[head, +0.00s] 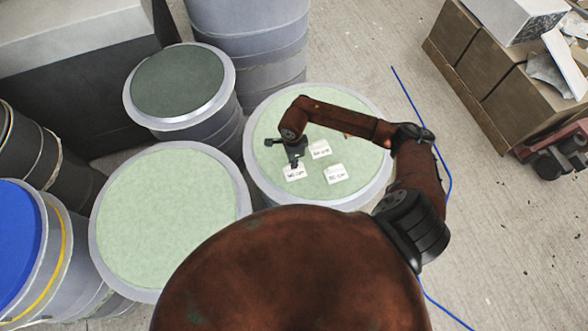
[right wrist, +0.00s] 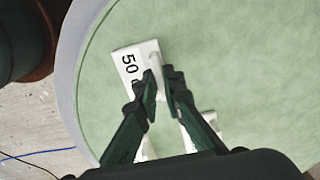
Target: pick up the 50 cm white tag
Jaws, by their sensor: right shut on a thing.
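The white tag marked "50 c…" (right wrist: 128,68) lies on the pale green drum top in the right wrist view, its last letters hidden by a finger. A raised white tab on it stands between the fingertips of my right gripper (right wrist: 160,82), which is shut on it. In the head view my right gripper (head: 291,158) is low over the drum top, at a white tag (head: 295,173) whose print is hard to read. My left gripper is not in view.
Two more white tags (head: 320,149) (head: 335,174) lie close by on the same drum top (head: 360,115). A wider pale green drum (head: 160,220) and a dark-topped drum (head: 180,82) stand to the left. A blue cable (head: 405,97) runs along the floor; cardboard boxes (head: 490,75) stand at right.

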